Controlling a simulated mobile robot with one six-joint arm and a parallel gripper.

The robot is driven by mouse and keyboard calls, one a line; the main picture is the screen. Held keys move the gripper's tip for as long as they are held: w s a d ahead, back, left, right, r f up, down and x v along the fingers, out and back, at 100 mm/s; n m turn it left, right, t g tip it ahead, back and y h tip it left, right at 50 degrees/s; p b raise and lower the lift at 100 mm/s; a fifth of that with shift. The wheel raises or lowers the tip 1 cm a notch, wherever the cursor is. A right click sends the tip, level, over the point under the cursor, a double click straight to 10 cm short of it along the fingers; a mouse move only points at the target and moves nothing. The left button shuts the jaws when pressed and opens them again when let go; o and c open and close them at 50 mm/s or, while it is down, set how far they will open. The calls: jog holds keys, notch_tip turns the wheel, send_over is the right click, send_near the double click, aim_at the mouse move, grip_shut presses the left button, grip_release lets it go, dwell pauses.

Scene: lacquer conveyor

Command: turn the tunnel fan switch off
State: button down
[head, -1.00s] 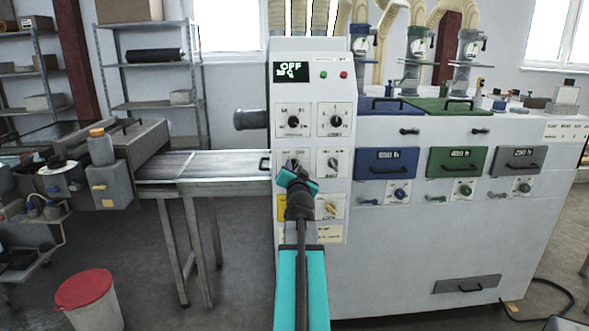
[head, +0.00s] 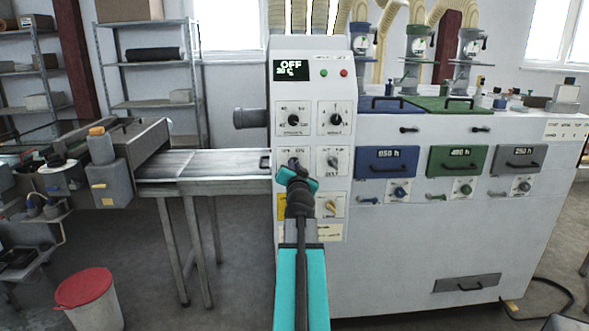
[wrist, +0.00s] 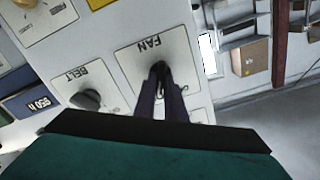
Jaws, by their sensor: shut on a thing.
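The fan switch is a dark knob (wrist: 160,67) on a pale plate labelled FAN (wrist: 134,55) in the wrist view. My gripper (wrist: 160,80) is shut on the knob, with its two dark fingers reaching up to it from below. In the head view my gripper (head: 292,166) is at the left plate of the panel's middle row, and it hides most of the switch. The knob's exact turn angle cannot be made out.
The belt knob (wrist: 88,98) is close beside the fan plate, and it also shows in the head view (head: 333,161). Other dials (head: 294,120) sit above. The display (head: 291,70) reads OFF. A conveyor table (head: 205,165) stands left of the cabinet.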

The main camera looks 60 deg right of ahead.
jog(key=shift+f+n+b, duration=0.15)
jog(key=shift+n+b, duration=0.15)
jog(key=shift+b, duration=0.15)
jog(key=shift+w+a+n+b, duration=0.1)
jog(key=shift+n+b, duration=5.5)
jog(key=shift+b, duration=0.4)
jog(key=c, duration=1.8)
grip_release()
jog(key=shift+a, duration=0.1)
